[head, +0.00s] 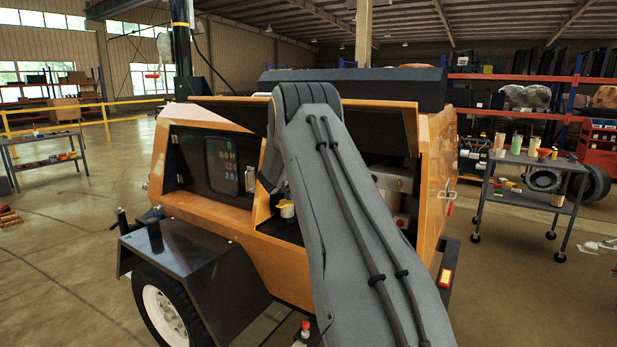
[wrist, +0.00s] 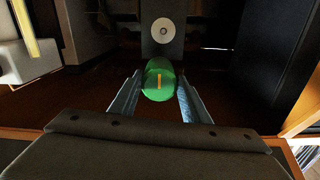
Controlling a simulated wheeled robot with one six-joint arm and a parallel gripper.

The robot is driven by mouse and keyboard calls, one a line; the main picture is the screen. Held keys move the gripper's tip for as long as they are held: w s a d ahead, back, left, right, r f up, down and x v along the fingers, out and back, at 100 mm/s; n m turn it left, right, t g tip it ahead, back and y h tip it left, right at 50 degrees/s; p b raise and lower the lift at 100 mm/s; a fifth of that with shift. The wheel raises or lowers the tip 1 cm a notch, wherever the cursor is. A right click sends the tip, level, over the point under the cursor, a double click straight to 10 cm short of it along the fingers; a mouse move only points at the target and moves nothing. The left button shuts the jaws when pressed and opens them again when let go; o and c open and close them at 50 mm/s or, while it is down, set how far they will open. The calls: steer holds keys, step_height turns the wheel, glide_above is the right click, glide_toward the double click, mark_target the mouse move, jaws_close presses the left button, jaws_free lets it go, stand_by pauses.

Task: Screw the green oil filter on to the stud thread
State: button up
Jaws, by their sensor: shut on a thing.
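In the wrist view, the green oil filter (wrist: 158,80) is between the two fingers of my gripper (wrist: 158,92), which is shut on it. A yellow-orange mark shows on the filter's near face. Beyond the filter, a grey plate (wrist: 176,48) carries a pale round disc (wrist: 163,30) with a small dark centre. The filter appears just below this disc in the picture, and I cannot tell whether it touches the plate. I cannot make out the stud thread. In the head view, my arm reaches into the orange light tower (head: 290,275), and my gripper and the filter are hidden.
The bay around the gripper is dark, with a pale block (wrist: 30,55) at left and a dark panel (wrist: 275,60) at right. A fender (head: 195,250) juts out at the tower's left. A wheeled cart (head: 530,190) with several containers stands at right.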

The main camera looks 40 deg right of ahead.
step_height(320, 180, down, 7)
steer(key=shift+w+b, duration=0.35)
steer(key=shift+a, duration=0.1)
stand_by(0.4)
steer(key=shift+b+x, duration=1.85)
steer(key=shift+x, duration=0.6)
steer(key=shift+b+x, duration=1.05)
steer(key=shift+x, duration=0.1)
stand_by(0.5)
steer(key=m+b, duration=0.3)
steer(key=m, duration=0.1)
steer(key=shift+w+f, duration=0.1)
steer(key=shift+w, duration=0.05)
steer(key=shift+m+b, duration=0.4)
steer(key=shift+m, duration=0.3)
